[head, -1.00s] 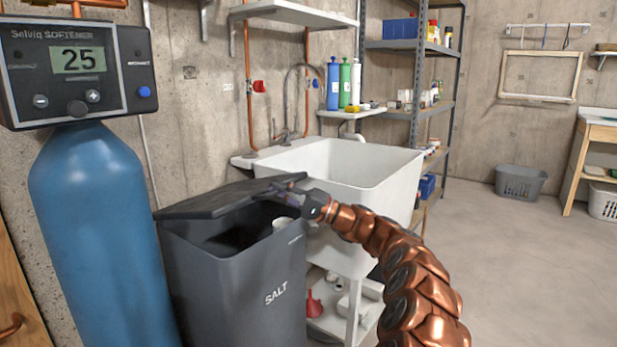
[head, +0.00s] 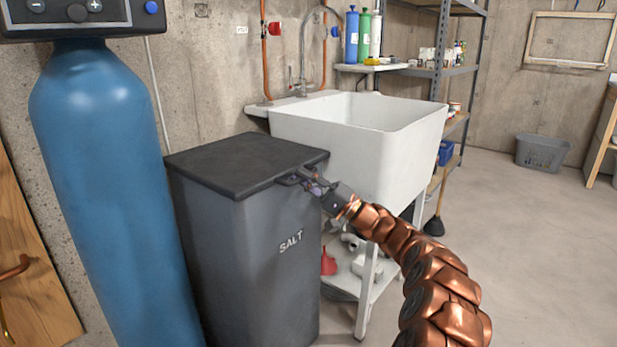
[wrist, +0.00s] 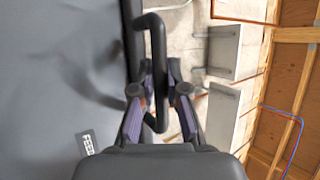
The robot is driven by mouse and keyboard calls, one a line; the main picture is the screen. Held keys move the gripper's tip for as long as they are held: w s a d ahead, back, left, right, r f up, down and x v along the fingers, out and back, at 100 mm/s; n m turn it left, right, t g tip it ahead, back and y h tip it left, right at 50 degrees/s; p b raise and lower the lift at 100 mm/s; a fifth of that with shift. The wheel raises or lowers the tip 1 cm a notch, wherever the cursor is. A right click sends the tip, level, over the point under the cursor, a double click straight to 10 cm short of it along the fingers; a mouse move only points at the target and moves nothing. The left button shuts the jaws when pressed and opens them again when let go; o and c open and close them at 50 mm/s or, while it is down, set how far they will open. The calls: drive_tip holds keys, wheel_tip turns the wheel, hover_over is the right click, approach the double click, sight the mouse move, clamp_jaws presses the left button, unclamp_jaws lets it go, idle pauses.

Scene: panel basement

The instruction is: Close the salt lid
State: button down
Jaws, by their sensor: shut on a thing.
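The grey salt bin (head: 265,260), marked SALT, stands between the blue tank and the sink. Its dark lid (head: 245,163) lies flat across the top, and no opening shows. My gripper (head: 303,178) is at the lid's front right edge, shut on the lid handle. In the wrist view the handle (wrist: 158,70) is a dark bar loop, and my gripper (wrist: 156,100) has its two purple-padded fingers on either side of it. The contact at the fingertips is partly hidden by the handle.
A blue softener tank (head: 105,180) stands close on the left of the bin. A white utility sink (head: 365,130) stands right behind it, with a red funnel (head: 328,262) on the shelf below.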

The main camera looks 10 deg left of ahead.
drive_tip(key=shift+a+f, duration=0.1)
drive_tip(key=shift+f, duration=0.4)
drive_tip(key=c, duration=1.5)
unclamp_jaws()
drive_tip(key=o, duration=0.3)
drive_tip(key=shift+w, duration=0.1)
drive_tip(key=shift+r, duration=0.1)
drive_tip(key=v, duration=1.2)
